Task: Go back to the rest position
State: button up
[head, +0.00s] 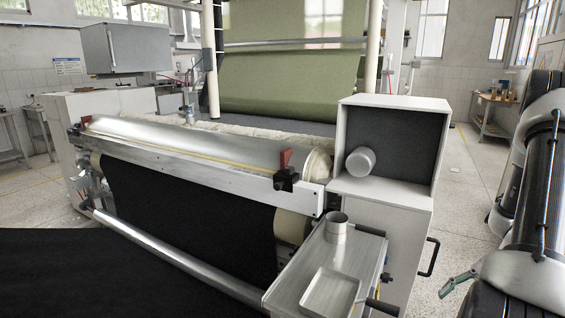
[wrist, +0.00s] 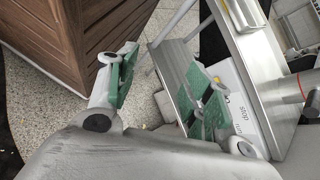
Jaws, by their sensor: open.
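My gripper (wrist: 162,88) is open in the wrist view, its two green-padded fingers spread wide apart with nothing between them. Speckled floor shows through the gap. In the head view, part of my gripper (head: 458,283) shows at the lower right, beside my folded arm and over the floor. It is well to the right of the machine and touches nothing that I can see. The rest of the gripper is hidden or out of frame there.
A roller machine (head: 200,150) with black sheet (head: 190,220) fills the head view's middle. A metal cup (head: 336,228) stands on the side shelf. Open floor (head: 465,180) lies right of the machine. A brown slatted box (wrist: 85,35) shows in the wrist view.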

jog(key=s+a+r+n+t+h, duration=0.1)
jog(key=a+r+n+t+h, duration=0.1)
jog(key=r, duration=0.8)
jog(key=s+a+r+n+t+h, duration=0.2)
jog(key=a+r+n+h, duration=0.3)
jog(key=r, duration=0.5)
jog(key=s+a+r+n+t+h, duration=0.2)
jog(key=a+r+n+h, duration=0.1)
jog(key=r, duration=0.7)
jog(key=a+n, duration=0.1)
jog(key=n, duration=0.1)
jog(key=shift+a+r+n+h, duration=0.3)
jog(key=shift+a+r+n, duration=0.1)
